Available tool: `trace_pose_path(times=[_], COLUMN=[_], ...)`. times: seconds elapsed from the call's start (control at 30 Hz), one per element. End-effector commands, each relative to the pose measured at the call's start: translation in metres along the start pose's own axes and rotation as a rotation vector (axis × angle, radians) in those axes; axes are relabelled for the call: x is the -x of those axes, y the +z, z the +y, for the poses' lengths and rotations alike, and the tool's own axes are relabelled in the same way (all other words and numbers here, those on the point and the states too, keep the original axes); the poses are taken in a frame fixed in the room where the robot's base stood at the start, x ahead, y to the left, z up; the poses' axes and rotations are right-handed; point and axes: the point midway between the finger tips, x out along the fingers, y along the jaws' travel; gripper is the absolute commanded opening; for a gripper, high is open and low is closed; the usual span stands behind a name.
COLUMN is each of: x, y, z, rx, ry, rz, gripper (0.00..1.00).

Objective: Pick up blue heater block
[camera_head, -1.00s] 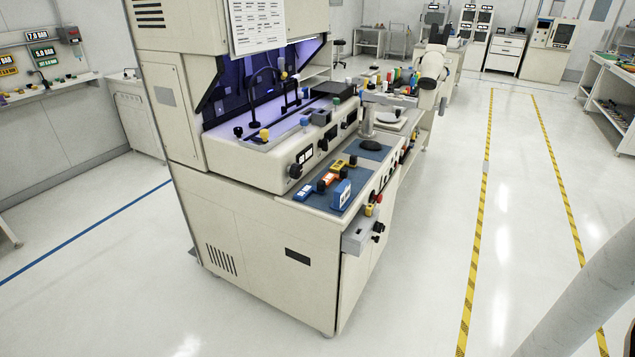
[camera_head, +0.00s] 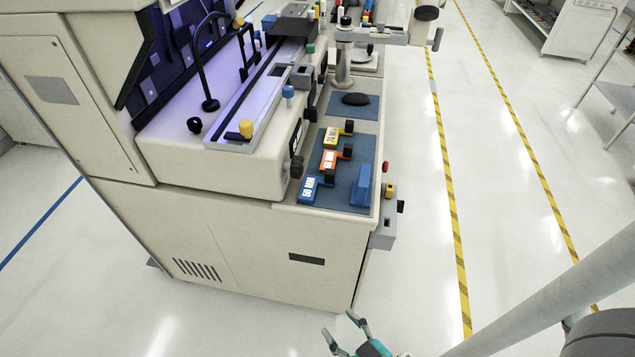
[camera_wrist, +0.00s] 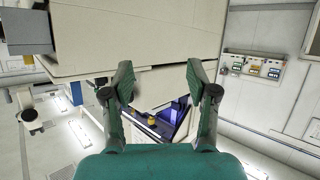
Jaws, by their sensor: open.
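A blue block with a white label (camera_head: 309,189) lies at the near left end of the blue mat on the machine's front shelf, in the head view. An orange block (camera_head: 329,160) and a yellow block (camera_head: 332,137) lie in line behind it. A second, plain blue piece (camera_head: 361,186) stands upright to its right. My gripper (camera_head: 340,326) is open and empty, low in front of the cabinet and well apart from the blocks. In the wrist view my gripper (camera_wrist: 159,78) shows both fingers spread with nothing between them. The blocks cannot be made out in that view.
The machine's cabinet (camera_head: 260,240) rises close in front of my gripper. A grey box with buttons (camera_head: 384,232) juts from its right corner. A microscope-like arm (camera_head: 380,38) overhangs the shelf farther back.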

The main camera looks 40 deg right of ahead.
Motion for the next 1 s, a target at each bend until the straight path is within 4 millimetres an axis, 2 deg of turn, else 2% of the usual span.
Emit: trace_pose_path(times=[0.03, 0.1, 0.27, 0.4, 0.5, 0.73, 0.87, 1.0], x=[-0.02, -0.044, -0.093, -0.129, -0.147, -0.165, -0.166, -0.171], y=[-0.005, -0.01, -0.033, -0.068, -0.097, -0.156, -0.172, -0.179], z=[0.005, 0.014, 0.039, 0.064, 0.081, 0.109, 0.116, 0.125], rx=[0.001, -0.001, -0.025, -0.07, -0.114, -0.211, -0.242, -0.255], ry=[0.035, 0.092, 0.248, 0.404, 0.518, 0.722, 0.778, 0.8], rz=[0.003, 0.001, 0.024, 0.08, 0.136, 0.273, 0.318, 0.334], gripper=[0.58, 0.58, 0.58, 0.58, 0.58, 0.58, 0.58, 0.58])
